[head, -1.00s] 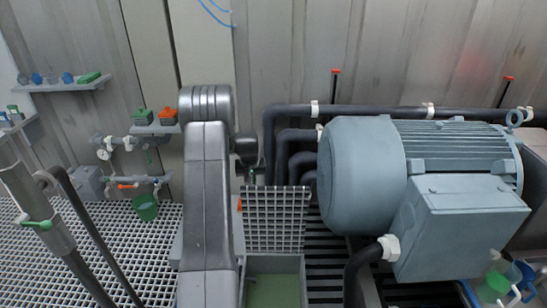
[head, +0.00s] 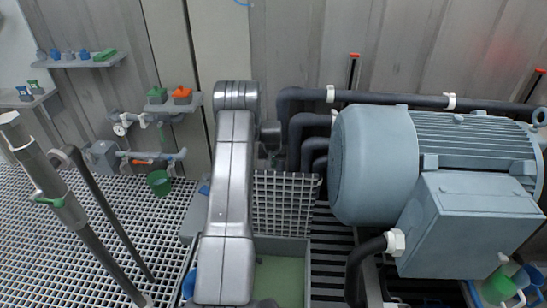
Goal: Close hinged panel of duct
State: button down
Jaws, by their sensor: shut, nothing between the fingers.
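The hinged panel (head: 285,205) is a grey square grating. It stands raised, nearly upright, at the far edge of the duct in the head view. The duct (head: 308,262) is an open grey trough with pale green inside, below and in front of the panel. My gripper (head: 265,160) is small and dark, just behind the panel's upper left corner, partly hidden by my arm. It is shut and empty. I cannot tell whether it touches the panel.
A large grey-blue motor (head: 385,165) stands close on the right. Dark pipes (head: 300,140) run behind the panel. A valve assembly (head: 140,155) and a green bucket (head: 159,183) are at the left. White grating floor (head: 100,230) lies left of my arm.

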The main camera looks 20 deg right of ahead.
jog(key=shift+s+a+r, duration=0.1)
jog(key=shift+s+a, duration=0.2)
jog(key=shift+s, duration=0.3)
jog(key=shift+s+a, duration=0.25)
jog(key=shift+s, duration=0.3)
